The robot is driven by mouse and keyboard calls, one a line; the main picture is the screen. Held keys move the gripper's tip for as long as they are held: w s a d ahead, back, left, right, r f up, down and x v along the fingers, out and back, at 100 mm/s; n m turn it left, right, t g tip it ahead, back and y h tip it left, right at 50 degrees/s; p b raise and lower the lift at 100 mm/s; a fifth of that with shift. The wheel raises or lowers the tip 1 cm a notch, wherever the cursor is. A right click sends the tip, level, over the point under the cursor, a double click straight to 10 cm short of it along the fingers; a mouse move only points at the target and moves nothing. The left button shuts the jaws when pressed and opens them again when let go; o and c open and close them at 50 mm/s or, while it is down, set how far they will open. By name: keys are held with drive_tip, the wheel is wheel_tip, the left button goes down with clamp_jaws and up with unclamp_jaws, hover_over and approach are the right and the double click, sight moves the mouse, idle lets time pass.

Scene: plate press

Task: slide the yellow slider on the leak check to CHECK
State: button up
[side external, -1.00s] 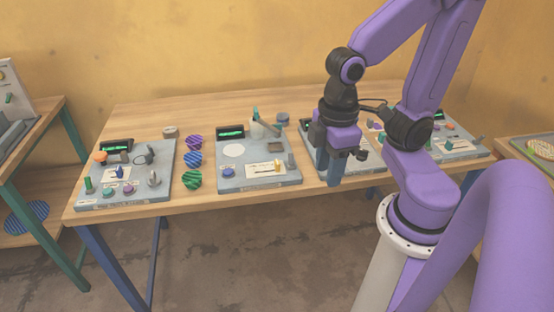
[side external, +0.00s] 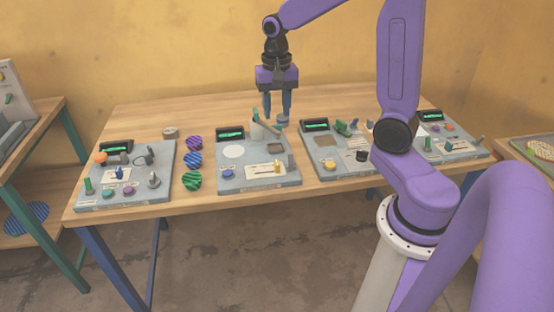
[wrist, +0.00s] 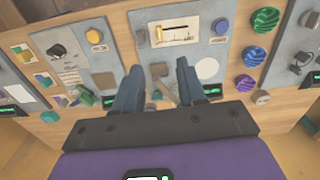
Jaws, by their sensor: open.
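The yellow slider (side external: 278,167) stands at the right end of a dark slot on a white label, on the front part of the second grey panel from the left (side external: 230,181). In the wrist view, which looks from the opposite side, the slider (wrist: 158,33) is at the left end of its slot. The lettering is too small to read. My gripper (side external: 277,113) is open and empty, pointing down above the back edge of this panel, behind and apart from the slider. In the wrist view my gripper (wrist: 157,88) shows both fingers apart, below the slider in the picture.
Bare wood (side external: 170,115) is behind.

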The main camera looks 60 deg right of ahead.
sight(277, 162)
drive_tip(key=f, duration=1.7)
drive_tip(key=shift+w+d+f, duration=0.15)
drive_tip(key=shift+d+f, duration=0.05)
drive_tip(key=shift+d, duration=0.1)
clamp_jaws()
